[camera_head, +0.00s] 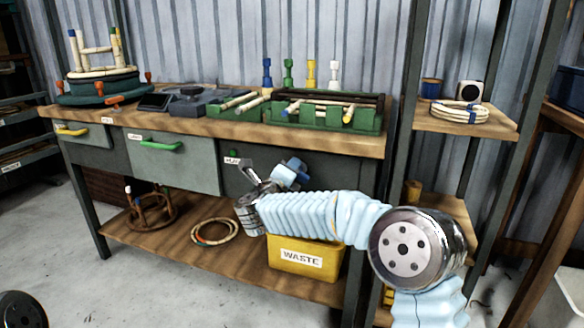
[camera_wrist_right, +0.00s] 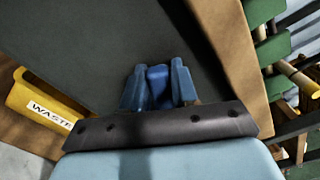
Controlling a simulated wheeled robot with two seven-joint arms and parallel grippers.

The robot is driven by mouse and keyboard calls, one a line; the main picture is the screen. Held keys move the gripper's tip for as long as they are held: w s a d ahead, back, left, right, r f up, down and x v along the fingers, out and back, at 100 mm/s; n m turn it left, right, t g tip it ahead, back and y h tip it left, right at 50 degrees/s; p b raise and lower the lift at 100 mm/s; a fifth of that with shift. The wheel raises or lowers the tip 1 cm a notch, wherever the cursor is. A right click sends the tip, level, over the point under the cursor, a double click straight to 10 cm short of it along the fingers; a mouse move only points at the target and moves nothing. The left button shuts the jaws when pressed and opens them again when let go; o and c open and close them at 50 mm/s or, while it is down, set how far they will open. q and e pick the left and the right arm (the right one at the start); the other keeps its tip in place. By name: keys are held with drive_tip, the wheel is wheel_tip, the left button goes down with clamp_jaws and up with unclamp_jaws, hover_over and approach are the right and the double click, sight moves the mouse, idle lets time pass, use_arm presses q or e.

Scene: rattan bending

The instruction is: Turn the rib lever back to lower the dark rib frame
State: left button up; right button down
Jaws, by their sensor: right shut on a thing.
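My right gripper (camera_head: 294,170) reaches up to the dark front panel of the bench, below the worktop. In the right wrist view its two blue fingers (camera_wrist_right: 158,88) are shut on the blue rib lever (camera_wrist_right: 158,78), which stands between them. In the head view the lever is mostly hidden by the gripper, beside a small label (camera_head: 232,160) on the panel. What looks like the dark rib frame (camera_head: 340,98) lies along the green blocks on the worktop; its exact height is hard to tell. My left gripper is not in view.
Canes lie on the green rack (camera_head: 312,117). A yellow waste bin (camera_head: 305,258) stands on the lower shelf beneath my right arm. A dark shelf post (camera_head: 402,90) stands right of the bench. A dark flat device (camera_head: 196,105) and a round stool frame (camera_head: 98,85) sit left on the worktop.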

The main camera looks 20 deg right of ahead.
drive_tip(key=n+p, duration=0.1)
drive_tip(key=n, duration=0.4)
drive_tip(key=shift+a+f+p, duration=0.15)
drive_tip(key=shift+f+p, duration=0.25)
drive_tip(key=shift+f+n, duration=0.1)
drive_tip(key=shift+n, duration=0.2)
drive_tip(key=c, duration=1)
unclamp_jaws()
drive_tip(key=shift+o, duration=0.2)
drive_tip(key=v, duration=1.3)
drive_tip(key=shift+s+a+b, duration=0.25)
drive_tip(key=shift+s+b, duration=0.05)
drive_tip(key=shift+b, duration=0.05)
